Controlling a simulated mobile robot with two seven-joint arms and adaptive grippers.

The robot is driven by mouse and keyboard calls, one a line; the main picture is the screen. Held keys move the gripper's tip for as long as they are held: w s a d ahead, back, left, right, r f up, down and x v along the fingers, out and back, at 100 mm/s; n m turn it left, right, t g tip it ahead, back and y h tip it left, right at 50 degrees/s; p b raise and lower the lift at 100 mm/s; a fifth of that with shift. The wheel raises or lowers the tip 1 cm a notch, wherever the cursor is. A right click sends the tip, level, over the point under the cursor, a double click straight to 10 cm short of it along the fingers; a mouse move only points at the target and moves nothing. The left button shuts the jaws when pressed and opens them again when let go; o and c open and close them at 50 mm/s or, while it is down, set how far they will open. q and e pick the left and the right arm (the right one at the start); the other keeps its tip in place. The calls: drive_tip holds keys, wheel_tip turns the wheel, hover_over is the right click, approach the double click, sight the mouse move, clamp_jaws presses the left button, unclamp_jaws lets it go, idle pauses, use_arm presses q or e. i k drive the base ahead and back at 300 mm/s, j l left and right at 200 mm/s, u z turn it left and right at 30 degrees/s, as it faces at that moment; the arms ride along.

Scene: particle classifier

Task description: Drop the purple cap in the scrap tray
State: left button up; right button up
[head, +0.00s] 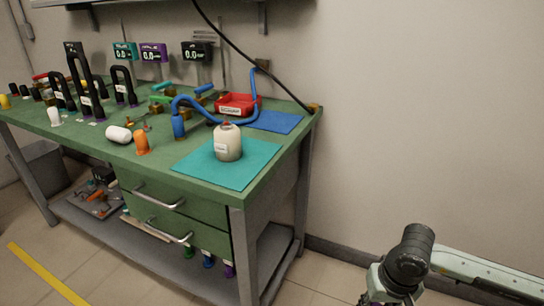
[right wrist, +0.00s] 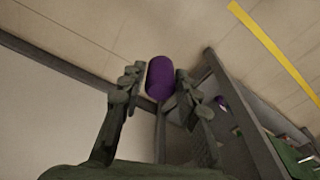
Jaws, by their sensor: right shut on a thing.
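The purple cap (right wrist: 160,78) is held between the fingertips of my right gripper (right wrist: 157,84) in the right wrist view. The gripper is shut on it, out over the floor beside the bench. My left gripper is in neither view.
A white jar (head: 227,146) stands on a teal mat (head: 253,170) at the bench's near corner. A blue hose (head: 254,88) arches by the red tray, beside a blue mat (head: 276,122). An orange cap (head: 141,143) and white bottle lie left. Floor right of the bench is clear.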

sight(235, 111)
drive_tip(key=j+z, duration=0.45)
drive_tip(key=j, duration=1.1)
drive_tip(key=j+z, duration=0.1)
drive_tip(key=j, duration=0.55)
drive_tip(key=k+j+z, duration=0.1)
drive_tip(key=j, duration=0.55)
drive_tip(key=k+j, duration=0.1)
drive_tip(key=j, duration=0.55)
